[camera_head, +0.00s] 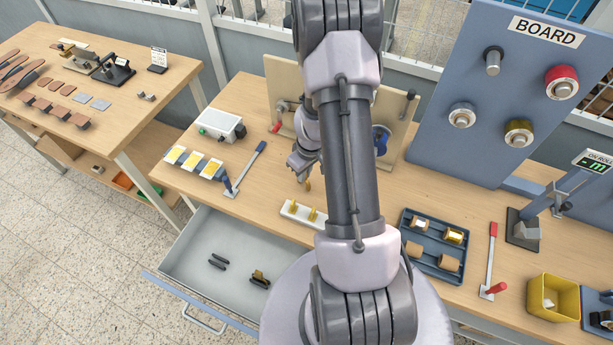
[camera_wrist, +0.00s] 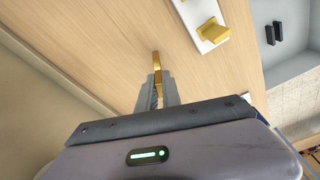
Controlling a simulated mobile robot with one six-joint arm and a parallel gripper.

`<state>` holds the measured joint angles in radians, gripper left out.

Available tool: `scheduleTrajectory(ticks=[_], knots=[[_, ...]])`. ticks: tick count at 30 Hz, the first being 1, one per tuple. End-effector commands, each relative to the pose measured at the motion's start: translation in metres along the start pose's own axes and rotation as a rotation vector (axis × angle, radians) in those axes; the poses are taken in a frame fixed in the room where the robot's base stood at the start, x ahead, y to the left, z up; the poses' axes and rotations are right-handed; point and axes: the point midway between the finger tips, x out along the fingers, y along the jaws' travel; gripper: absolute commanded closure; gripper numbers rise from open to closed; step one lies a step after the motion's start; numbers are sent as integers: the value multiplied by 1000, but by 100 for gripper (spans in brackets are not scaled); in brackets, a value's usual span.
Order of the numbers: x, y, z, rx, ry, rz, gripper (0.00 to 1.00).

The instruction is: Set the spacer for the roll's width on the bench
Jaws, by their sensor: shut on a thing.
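My gripper (camera_head: 304,172) is over the bench (camera_head: 262,183), left of my arm's upright link in the head view. In the wrist view my gripper (camera_wrist: 157,88) is shut on a small brass spacer (camera_wrist: 157,59), which sticks out past the fingertips. The spacer's lower end (camera_head: 308,185) also shows in the head view. I cannot tell whether it touches the bench. A white rack (camera_head: 289,208) lies nearer the drawer with brass spacers (camera_head: 313,215) standing in it; one rack spacer (camera_wrist: 214,33) shows in the wrist view. Rolls with blue (camera_head: 461,116), red (camera_head: 562,83) and gold (camera_head: 519,132) hang on the board.
An upright wooden panel with a red-tipped handle (camera_head: 277,126) and a blue part (camera_head: 381,140) stands behind my arm, partly hidden. A white box (camera_head: 219,124) and a blue-handled lever (camera_head: 244,168) are left. A blue tray (camera_head: 431,262) is right. A drawer (camera_head: 205,255) stands open in front.

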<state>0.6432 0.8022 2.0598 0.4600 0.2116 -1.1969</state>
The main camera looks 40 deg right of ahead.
Motion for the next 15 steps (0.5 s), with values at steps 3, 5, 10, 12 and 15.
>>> scheduleTrajectory(ticks=[3,5,10,12,15], knots=[[4,0,0,-1,0,1,100],[3,0,0,-1,1,1,100],[5,0,0,-1,1,1,100],[7,0,1,-1,1,1,100],[6,0,0,-1,1,0,74]])
